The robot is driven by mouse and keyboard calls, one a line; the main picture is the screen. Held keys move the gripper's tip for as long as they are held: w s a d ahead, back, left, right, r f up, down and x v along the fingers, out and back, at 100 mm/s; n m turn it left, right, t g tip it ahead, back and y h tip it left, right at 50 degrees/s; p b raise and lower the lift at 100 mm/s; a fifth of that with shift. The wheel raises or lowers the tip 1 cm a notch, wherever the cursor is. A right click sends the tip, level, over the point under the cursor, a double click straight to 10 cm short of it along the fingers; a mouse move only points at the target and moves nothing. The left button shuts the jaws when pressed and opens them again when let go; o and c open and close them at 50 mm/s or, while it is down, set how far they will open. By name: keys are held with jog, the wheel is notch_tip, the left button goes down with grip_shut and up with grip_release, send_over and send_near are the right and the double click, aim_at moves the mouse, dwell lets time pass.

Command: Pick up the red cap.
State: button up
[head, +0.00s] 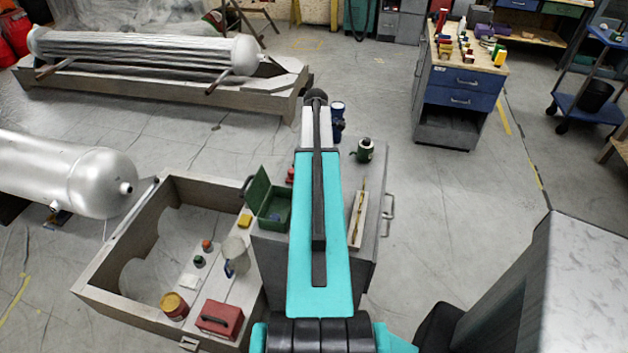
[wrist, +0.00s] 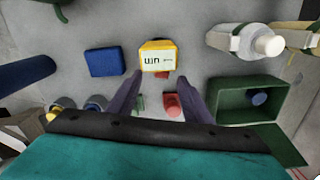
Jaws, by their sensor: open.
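The red cap (wrist: 173,105) appears to be the small red piece with a rounded top in the wrist view, on the grey cabinet top. It shows between my fingers, closer to the right one. A red bit (head: 290,174) at the left edge of my arm in the head view seems to be the same thing, mostly hidden. My gripper (wrist: 160,75) is open and empty, with its two dark fingers apart above the surface. In the head view my arm hides the gripper.
Close around are a yellow labelled box (wrist: 158,57), a blue block (wrist: 104,61), an open green box (wrist: 247,82), a white bottle (wrist: 240,39) and a small green piece (wrist: 139,102). A wooden crate (head: 115,290) stands left of the cabinet (head: 377,190).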

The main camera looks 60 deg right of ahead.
jog(key=shift+a+f+p, duration=0.15)
jog(key=shift+f+p, duration=0.2)
jog(key=shift+f, duration=0.3)
jog(key=shift+a+f+p, duration=0.15)
jog(key=shift+f+p, duration=0.2)
jog(key=shift+f, duration=1.45)
jog(key=shift+c, duration=0.4)
grip_shut()
